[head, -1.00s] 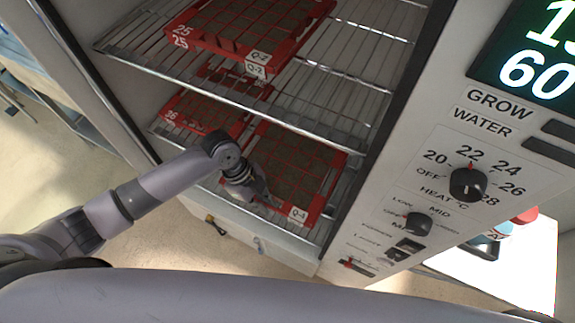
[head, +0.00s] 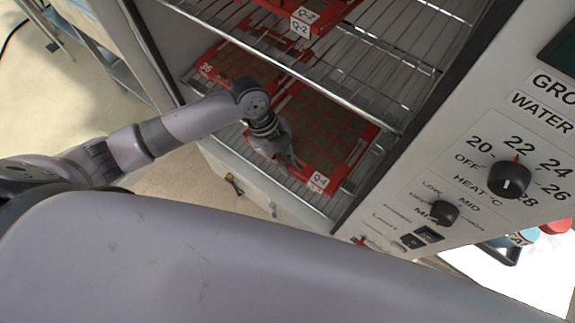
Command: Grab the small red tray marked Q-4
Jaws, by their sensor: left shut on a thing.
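The red tray marked Q-4 (head: 352,162) lies on the lower wire shelf of the cabinet, with dark soil cells and a white label at its front edge. My left gripper (head: 296,163) is at the tray's front left edge, beside the label, and is shut on that edge. Its fingertips are small and partly hidden against the tray. My arm covers part of the tray's left side. My right gripper is not in view.
Another red tray (head: 208,68), marked 36, lies behind and left on the same shelf. The upper wire shelf (head: 360,40) holds red trays labelled Q-2 above. The control panel with knobs (head: 510,180) stands to the right. Open floor (head: 190,185) lies in front on the left.

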